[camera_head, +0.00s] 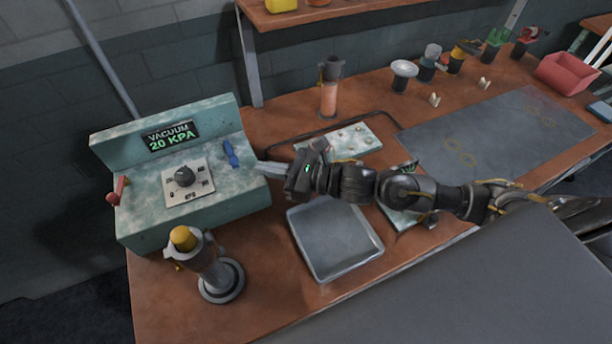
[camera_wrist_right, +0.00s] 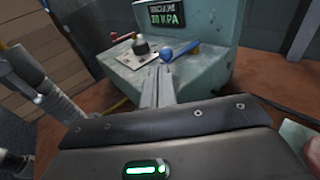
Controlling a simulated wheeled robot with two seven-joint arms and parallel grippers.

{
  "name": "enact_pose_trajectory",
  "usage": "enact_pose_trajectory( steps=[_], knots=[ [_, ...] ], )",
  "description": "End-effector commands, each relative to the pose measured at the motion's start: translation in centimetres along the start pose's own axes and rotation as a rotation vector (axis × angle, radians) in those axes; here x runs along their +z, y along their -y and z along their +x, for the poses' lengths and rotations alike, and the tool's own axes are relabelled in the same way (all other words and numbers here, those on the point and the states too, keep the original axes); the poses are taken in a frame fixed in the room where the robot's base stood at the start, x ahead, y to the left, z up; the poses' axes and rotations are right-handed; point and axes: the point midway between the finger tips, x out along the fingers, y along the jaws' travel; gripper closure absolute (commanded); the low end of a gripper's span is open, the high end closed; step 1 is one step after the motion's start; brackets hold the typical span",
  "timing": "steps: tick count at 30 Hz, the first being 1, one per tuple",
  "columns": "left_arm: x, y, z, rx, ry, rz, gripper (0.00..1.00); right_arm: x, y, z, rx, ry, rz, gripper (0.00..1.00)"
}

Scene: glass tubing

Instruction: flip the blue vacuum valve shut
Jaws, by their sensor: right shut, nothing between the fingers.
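The blue vacuum valve (camera_head: 231,153) is a small blue lever on the sloped top of a worn green vacuum console (camera_head: 235,192), right of the dial plate. In the right wrist view the blue valve (camera_wrist_right: 178,50) lies just beyond the fingertips, its rounded end at the left and its bar pointing right. My right gripper (camera_head: 260,168) is shut and empty, reaching in from the right with its tips at the console's right edge. The tips (camera_wrist_right: 158,72) look close to the valve; I cannot tell whether they touch it. My left gripper is not in view.
The console's display (camera_head: 170,136) reads VACUUM 20 KPA. A black knob (camera_head: 184,176) and a red lever (camera_head: 119,190) are also on it. A yellow-topped torch-like tool (camera_head: 184,238) stands in front. A grey tray (camera_head: 335,238) lies below my right arm. An orange cylinder (camera_head: 328,98) stands behind.

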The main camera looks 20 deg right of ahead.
Motion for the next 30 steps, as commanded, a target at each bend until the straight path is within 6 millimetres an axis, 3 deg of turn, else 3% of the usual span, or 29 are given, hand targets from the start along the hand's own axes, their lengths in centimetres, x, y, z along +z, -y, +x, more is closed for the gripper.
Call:
enact_pose_trajectory(
  steps=[1,6,12,26,30],
  knots=[
    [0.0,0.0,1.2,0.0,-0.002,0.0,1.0,-0.7,-0.1,-1.4,0.0,-0.003,-0.002,1.0],
    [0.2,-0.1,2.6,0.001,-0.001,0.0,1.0,-0.7,-0.6,-5.1,0.001,-0.003,-0.001,1.0],
    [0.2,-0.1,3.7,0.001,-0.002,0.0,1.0,-0.4,-0.8,-8.1,0.0,-0.002,-0.001,1.0],
    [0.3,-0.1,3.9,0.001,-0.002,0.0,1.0,0.0,-0.9,-9.2,0.001,0.0,0.0,1.0],
    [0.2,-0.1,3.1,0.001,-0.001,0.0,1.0,0.8,-0.9,-9.2,0.001,0.0,0.0,1.0]
  ],
)
